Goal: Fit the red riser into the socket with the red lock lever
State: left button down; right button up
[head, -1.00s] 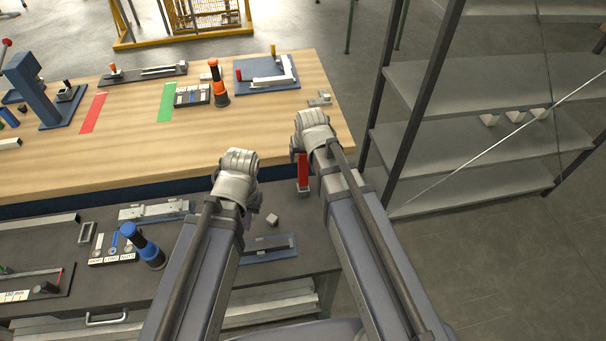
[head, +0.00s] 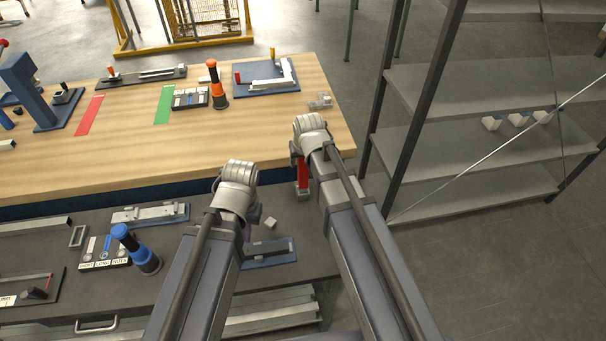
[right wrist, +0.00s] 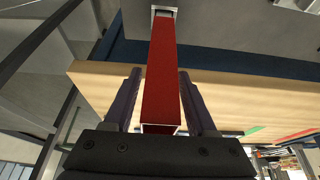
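The red riser (head: 303,173) stands upright with its lower end in a small grey holder (head: 303,190) on the lower dark bench. My right gripper (head: 303,157) is over its upper end. In the right wrist view the riser (right wrist: 163,75) runs between the two fingers, with narrow gaps beside it, so the gripper (right wrist: 160,85) looks open around it. A blue plate (head: 257,89) on the wooden table carries a pale L-shaped frame, a red lever (head: 238,77) and a yellow lever (head: 272,53). The socket opening is too small to make out. My left gripper (head: 240,175) hangs above the lower bench, fingers hidden.
An orange-and-black tool (head: 215,85) stands left of the blue plate. A small pale block (head: 270,223) and another blue-based fixture (head: 268,257) lie between my arms on the lower bench. A metal shelf (head: 470,150) stands at the right. The wooden table's middle (head: 200,140) is clear.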

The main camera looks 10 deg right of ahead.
grip_shut()
jog(key=shift+r, duration=0.15)
dwell(0.5)
